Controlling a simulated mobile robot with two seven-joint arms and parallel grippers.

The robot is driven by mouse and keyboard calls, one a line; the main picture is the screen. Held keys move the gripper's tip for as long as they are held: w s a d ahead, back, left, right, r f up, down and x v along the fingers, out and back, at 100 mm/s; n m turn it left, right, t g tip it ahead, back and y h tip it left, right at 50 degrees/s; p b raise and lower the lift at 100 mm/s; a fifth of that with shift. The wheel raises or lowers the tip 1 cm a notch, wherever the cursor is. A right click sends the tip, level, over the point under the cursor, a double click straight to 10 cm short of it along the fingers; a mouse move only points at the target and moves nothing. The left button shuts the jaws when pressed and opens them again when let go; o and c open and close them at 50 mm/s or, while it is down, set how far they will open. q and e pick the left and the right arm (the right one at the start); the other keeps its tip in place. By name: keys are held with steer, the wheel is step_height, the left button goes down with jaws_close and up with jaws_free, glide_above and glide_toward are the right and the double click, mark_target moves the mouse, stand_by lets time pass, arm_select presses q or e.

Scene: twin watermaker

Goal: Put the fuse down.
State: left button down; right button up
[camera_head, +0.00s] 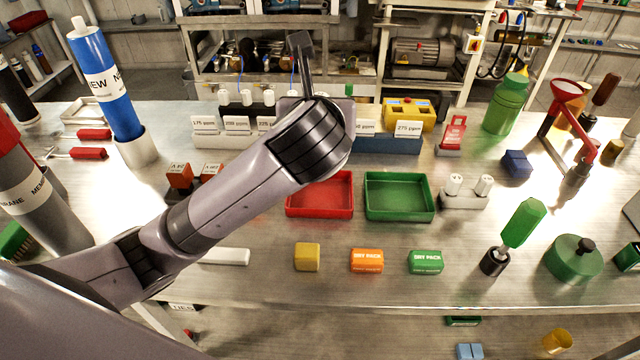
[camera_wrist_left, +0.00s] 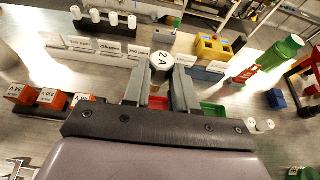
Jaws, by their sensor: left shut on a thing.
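The fuse (camera_wrist_left: 160,63), a white cylinder with "2 A" on its end, is between the two grey fingers of my left gripper (camera_wrist_left: 160,70) in the left wrist view. The gripper is shut on it. In the head view my left wrist hides the fuse and most of the gripper. The wrist is in front of the row of ppm-labelled blocks, at the back of the red tray (camera_head: 320,209) and green tray (camera_head: 400,210). Both trays look empty where visible. My right gripper is not in view.
A white holder (camera_head: 463,200) with two white cylinders stands right of the green tray. A yellow block (camera_head: 307,257), orange pack (camera_head: 367,261) and green dry pack (camera_head: 425,262) lie in front. A tall blue cylinder (camera_head: 104,85) stands left. Bare table surrounds the front blocks.

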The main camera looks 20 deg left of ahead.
arm_select(q)
step_height(320, 180, down, 16)
steer(key=shift+b, duration=1.05)
steer(key=c, duration=0.9)
jaws_free()
steer(key=shift+f, duration=0.1)
steer(key=shift+r, duration=0.2)
steer(key=p+v, duration=0.1)
steer(key=v, duration=1.1)
steer(key=shift+f, duration=0.15)
steer(key=shift+s, duration=0.1)
